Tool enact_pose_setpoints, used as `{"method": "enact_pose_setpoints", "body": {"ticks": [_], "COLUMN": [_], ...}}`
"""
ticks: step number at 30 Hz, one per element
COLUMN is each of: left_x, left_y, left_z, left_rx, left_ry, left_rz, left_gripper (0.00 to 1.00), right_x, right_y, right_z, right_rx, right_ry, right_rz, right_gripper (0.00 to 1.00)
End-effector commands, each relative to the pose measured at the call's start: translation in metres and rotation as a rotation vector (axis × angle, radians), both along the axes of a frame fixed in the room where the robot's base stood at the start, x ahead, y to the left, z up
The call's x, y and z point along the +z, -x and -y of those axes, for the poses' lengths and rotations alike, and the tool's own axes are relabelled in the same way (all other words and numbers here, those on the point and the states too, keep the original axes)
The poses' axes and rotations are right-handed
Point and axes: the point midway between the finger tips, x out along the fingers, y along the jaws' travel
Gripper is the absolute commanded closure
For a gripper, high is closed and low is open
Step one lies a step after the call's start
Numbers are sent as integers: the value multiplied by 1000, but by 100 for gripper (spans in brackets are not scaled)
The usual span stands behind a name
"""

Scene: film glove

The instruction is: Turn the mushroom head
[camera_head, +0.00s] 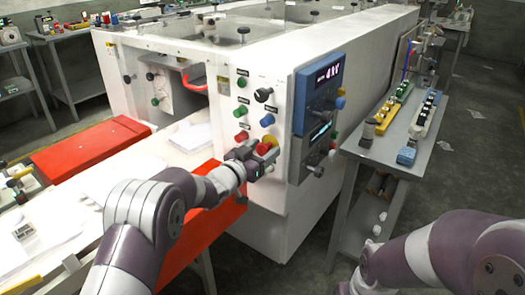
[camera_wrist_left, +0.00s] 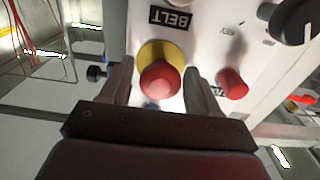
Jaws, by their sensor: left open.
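The red mushroom head (camera_wrist_left: 160,80) sits on a yellow collar (camera_wrist_left: 154,54) on the white control panel, below a "BELT" label in the left wrist view. In the head view it shows as a small red and yellow patch (camera_head: 268,143), partly hidden by my gripper. My left gripper (camera_wrist_left: 159,90) is open, with one finger on each side of the mushroom head. I cannot tell whether the fingers touch it. In the head view the left gripper (camera_head: 262,160) is at the lower part of the panel. My right arm (camera_head: 440,255) is at the lower right; its gripper is out of view.
A smaller red button (camera_wrist_left: 232,84) is close beside the right finger in the wrist view. A black knob (camera_head: 263,95) and a blue button (camera_head: 267,120) are above on the panel. A grey side table (camera_head: 385,145) with small parts stands to the right.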

Motion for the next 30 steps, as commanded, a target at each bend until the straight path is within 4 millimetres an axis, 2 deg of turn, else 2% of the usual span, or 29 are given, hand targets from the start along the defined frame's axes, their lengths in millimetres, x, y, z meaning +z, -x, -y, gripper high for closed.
{"method": "enact_pose_setpoints", "body": {"ticks": [7, 8, 9, 12, 22, 30], "left_x": [0, 0, 0, 0, -1, -3], "left_y": [-1, -1, -1, -1, -1, -1], "left_z": [1, 1, 1, 1, 1, 1], "left_rx": [0, 0, 0, 0, 0, 0], "left_ry": [0, 0, 0, 0, -36, -171], "left_rz": [0, 0, 0, 0, 26, 125], "left_gripper": [38, 45, 58, 87, 87, 87], "right_x": [0, 0, 0, 0, -6, -21], "right_y": [0, 0, 0, 0, 0, 0], "right_z": [0, 0, 0, 0, 0, 0], "right_rx": [0, 0, 0, 0, 0, 0], "right_ry": [0, 0, 0, 0, 0, 0], "right_rz": [0, 0, 0, 0, 0, 0], "right_gripper": [57, 57, 57, 57, 57, 57]}}
